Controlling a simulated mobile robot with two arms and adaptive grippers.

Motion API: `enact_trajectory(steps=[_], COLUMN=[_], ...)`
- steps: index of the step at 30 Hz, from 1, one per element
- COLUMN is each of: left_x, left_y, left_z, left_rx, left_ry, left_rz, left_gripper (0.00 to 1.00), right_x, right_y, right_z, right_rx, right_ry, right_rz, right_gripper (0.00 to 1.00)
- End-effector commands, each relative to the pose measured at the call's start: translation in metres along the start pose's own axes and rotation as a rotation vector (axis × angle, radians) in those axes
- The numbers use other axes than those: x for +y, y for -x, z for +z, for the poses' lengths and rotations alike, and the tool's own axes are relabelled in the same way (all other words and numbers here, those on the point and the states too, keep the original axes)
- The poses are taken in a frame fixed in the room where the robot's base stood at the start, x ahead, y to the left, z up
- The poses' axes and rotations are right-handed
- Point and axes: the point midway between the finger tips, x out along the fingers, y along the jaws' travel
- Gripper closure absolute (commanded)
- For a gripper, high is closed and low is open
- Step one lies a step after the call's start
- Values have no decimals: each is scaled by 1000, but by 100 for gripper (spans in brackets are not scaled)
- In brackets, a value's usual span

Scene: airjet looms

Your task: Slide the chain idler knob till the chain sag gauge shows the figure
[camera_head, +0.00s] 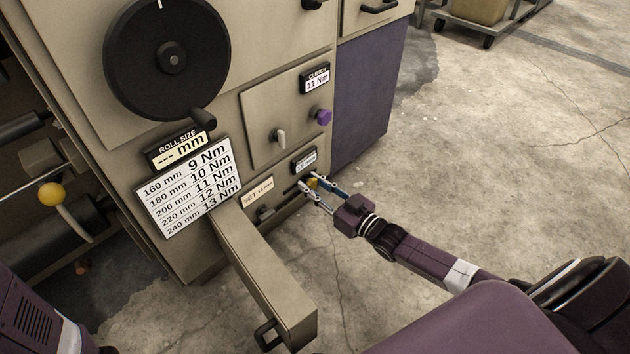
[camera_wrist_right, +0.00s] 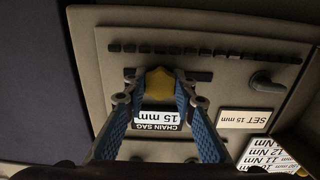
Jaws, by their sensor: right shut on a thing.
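The yellow chain idler knob (camera_head: 313,182) sits low on the beige machine panel. My right gripper (camera_head: 307,187) is shut on it, with one blue finger on each side. In the right wrist view the knob (camera_wrist_right: 160,84) sits between the fingertips of my right gripper (camera_wrist_right: 160,99). The chain sag gauge (camera_head: 304,161) is just above the knob in the head view. In the wrist view the gauge (camera_wrist_right: 159,116) appears turned over and reads 15 mm. A label (camera_head: 258,190) reads SET 15 mm. My left gripper is out of view.
An open drawer-like beige box (camera_head: 265,270) juts out left of my right gripper. Clear concrete floor (camera_head: 500,170) lies to the right.

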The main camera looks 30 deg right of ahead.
Motion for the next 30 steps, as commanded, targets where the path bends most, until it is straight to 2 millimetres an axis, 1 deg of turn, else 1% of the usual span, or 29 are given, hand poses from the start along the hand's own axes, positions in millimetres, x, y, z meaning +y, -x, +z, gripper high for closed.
enact_trajectory(steps=[2,3,6,8,16,20,23,30], left_x=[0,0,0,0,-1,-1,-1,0], left_y=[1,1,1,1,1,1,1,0], left_z=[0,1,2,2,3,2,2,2], left_rx=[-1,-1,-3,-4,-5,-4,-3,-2], left_ry=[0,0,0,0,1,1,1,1], left_rz=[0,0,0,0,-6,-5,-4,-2], left_gripper=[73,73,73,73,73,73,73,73], right_x=[0,0,0,0,0,1,1,0], right_y=[0,0,0,0,1,8,21,66], right_z=[1,1,1,1,0,1,2,2], right_rx=[-2,-2,-1,-1,0,-2,-2,-4], right_ry=[0,0,0,0,0,1,0,0], right_rz=[0,0,0,0,0,0,0,0], right_gripper=[100,73,62,56,56,56,56,56])
